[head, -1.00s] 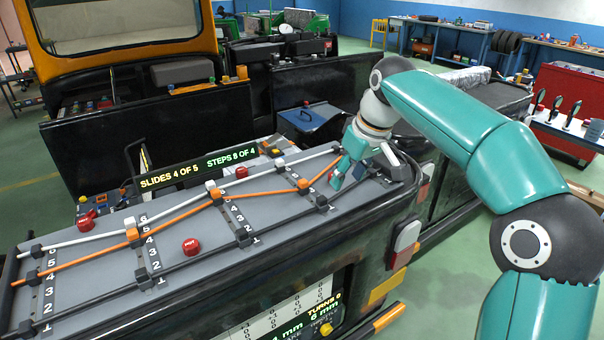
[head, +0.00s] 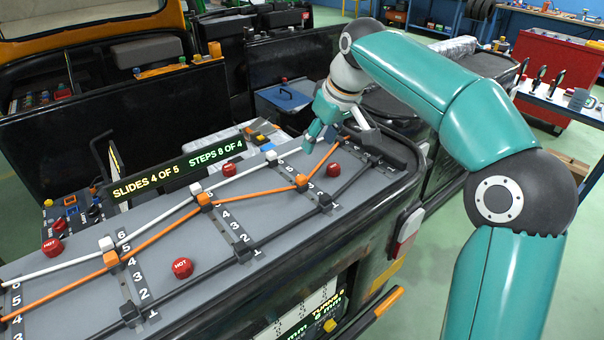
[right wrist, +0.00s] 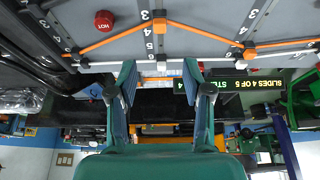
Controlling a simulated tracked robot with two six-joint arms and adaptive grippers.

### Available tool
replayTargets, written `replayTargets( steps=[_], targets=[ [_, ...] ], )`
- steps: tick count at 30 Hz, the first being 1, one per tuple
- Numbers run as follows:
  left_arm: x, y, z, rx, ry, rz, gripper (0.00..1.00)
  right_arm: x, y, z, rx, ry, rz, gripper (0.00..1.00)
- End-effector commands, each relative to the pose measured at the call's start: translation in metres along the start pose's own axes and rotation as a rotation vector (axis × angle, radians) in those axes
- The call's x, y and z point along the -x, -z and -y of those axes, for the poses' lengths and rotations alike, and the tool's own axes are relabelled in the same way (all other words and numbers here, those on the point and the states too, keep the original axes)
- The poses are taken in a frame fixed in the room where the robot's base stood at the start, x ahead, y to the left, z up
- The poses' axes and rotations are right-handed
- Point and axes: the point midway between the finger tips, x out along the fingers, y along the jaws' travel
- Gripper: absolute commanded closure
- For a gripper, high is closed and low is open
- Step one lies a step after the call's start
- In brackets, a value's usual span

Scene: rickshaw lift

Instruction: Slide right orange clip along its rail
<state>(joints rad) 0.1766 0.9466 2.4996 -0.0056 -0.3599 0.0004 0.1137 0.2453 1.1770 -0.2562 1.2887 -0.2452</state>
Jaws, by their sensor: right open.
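The right orange clip (head: 301,182) sits on the right numbered rail, with the orange cord bending at it. It also shows in the right wrist view (right wrist: 160,24) near the top. My right gripper (head: 318,140) is over the far edge of the grey panel, apart from the clip and beyond it. A white clip (right wrist: 161,64) lies on the same rail, between the fingers in the picture. My left gripper is not in view.
A red HOT knob (head: 333,170) stands close to the right of the orange clip. Other HOT knobs stand on the panel (head: 160,290). A sign (head: 178,176) reads SLIDES 4 OF 5, STEPS 8 OF 4. Middle (head: 204,199) and left (head: 111,258) orange clips sit on their rails.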

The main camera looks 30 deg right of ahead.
Motion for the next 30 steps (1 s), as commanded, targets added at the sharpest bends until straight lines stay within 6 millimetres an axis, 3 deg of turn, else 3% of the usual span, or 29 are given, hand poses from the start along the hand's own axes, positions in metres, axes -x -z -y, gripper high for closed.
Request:
replayTargets(
  steps=[12, 18, 24, 30],
  targets=[
    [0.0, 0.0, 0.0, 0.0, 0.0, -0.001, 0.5, -0.09, -0.002, -0.001, -0.001, 0.001, 0.006, 0.5],
    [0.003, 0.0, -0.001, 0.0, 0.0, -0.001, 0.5, -0.124, -0.001, -0.001, -0.001, 0.001, 0.004, 0.5],
    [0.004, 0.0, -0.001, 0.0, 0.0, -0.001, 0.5, -0.14, -0.001, -0.001, -0.002, 0.0, 0.003, 0.5],
    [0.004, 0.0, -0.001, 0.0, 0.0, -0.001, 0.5, -0.143, -0.001, -0.001, -0.002, 0.0, 0.001, 0.5]
  ],
)
